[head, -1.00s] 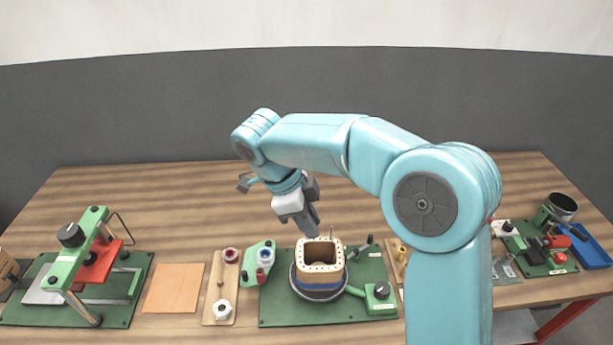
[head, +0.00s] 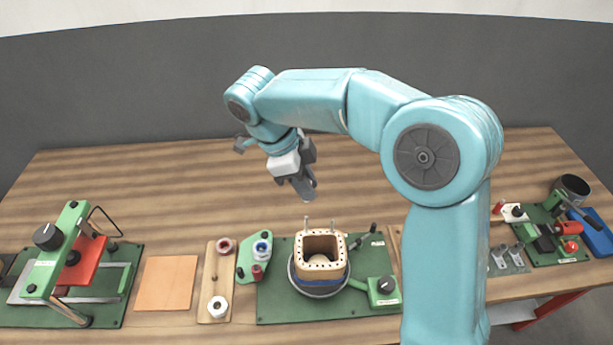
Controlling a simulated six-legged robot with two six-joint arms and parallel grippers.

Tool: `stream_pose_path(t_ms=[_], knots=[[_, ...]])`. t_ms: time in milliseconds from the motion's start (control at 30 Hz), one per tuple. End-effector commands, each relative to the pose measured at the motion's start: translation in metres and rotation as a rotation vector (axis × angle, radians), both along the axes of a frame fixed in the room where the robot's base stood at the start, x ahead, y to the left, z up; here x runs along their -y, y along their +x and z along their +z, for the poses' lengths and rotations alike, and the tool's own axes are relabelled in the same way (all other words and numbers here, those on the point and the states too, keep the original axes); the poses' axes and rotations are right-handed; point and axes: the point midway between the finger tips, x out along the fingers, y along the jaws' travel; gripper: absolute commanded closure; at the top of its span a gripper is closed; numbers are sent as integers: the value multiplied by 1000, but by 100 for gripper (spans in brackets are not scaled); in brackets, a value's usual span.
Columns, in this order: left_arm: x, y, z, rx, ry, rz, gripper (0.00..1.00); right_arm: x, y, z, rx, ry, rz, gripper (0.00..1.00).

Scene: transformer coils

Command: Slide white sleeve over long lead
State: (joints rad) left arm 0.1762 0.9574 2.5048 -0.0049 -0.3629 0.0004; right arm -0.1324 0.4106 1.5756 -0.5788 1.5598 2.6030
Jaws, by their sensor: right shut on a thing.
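The coil (head: 320,269) is a tan, square, open-topped former with holes around its rim, standing on a round base on a green board. Two thin leads stick up from its back edge, a left one (head: 306,225) and a right one (head: 333,225); I cannot tell which is longer. My right gripper (head: 306,190) points down above and behind the coil, apart from the left lead. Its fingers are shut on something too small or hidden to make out. I cannot pick out the white sleeve. My left gripper is out of view.
The green board (head: 275,308) has a knobbed arm at its right. A wooden strip with spools (head: 214,312), an orange sheet (head: 166,283) and a green press (head: 60,255) stand to the left. My right arm hides part of the right side. The table behind is clear.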

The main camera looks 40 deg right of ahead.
Motion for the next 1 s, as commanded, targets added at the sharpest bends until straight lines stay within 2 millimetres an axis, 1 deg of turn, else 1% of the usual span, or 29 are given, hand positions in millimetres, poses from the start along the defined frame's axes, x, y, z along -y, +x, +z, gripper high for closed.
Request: stream_pose_path(t_ms=[400, 500, 667, 1000], knots=[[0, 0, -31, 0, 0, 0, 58, 0, -1, -42, 0, 0, -1, 100], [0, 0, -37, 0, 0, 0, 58, 0, -1, -50, -1, 0, -1, 100], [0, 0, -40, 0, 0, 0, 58, 1, 0, -55, 0, 0, -1, 100], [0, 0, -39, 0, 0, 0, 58, 1, 1, -54, 0, 0, -1, 100]])
